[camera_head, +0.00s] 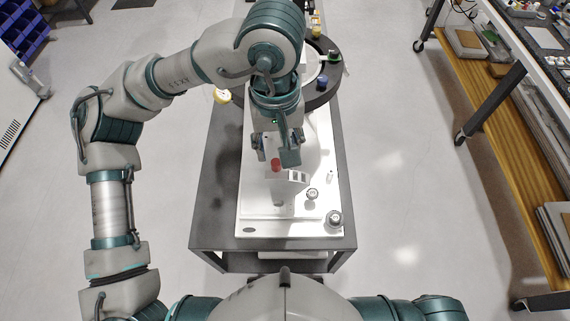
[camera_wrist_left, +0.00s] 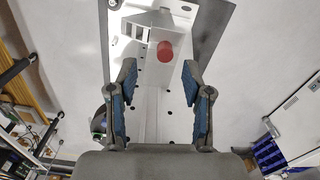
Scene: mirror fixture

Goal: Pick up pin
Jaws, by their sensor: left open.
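A red round-ended piece (camera_head: 276,163), which looks like the pin, is at the white block-like fixture (camera_head: 290,188) on the white plate (camera_head: 262,222). In the left wrist view, the red piece (camera_wrist_left: 165,52) shows ahead of the fingers, against the white fixture (camera_wrist_left: 168,20). My left gripper (camera_head: 272,152) is open and empty above the plate, close to the red piece. In the left wrist view, its two blue-padded fingers (camera_wrist_left: 159,78) stand apart, with the red piece just beyond the gap between their tips. My right gripper is not in view.
Two round metal knobs, one (camera_head: 312,193) near the fixture and one (camera_head: 333,218) at the plate's front right corner, stand up. A dark ring (camera_head: 318,98) with small coloured parts lies behind. The plate rests on a grey cart (camera_head: 211,195). Shelving (camera_head: 490,110) stands at right.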

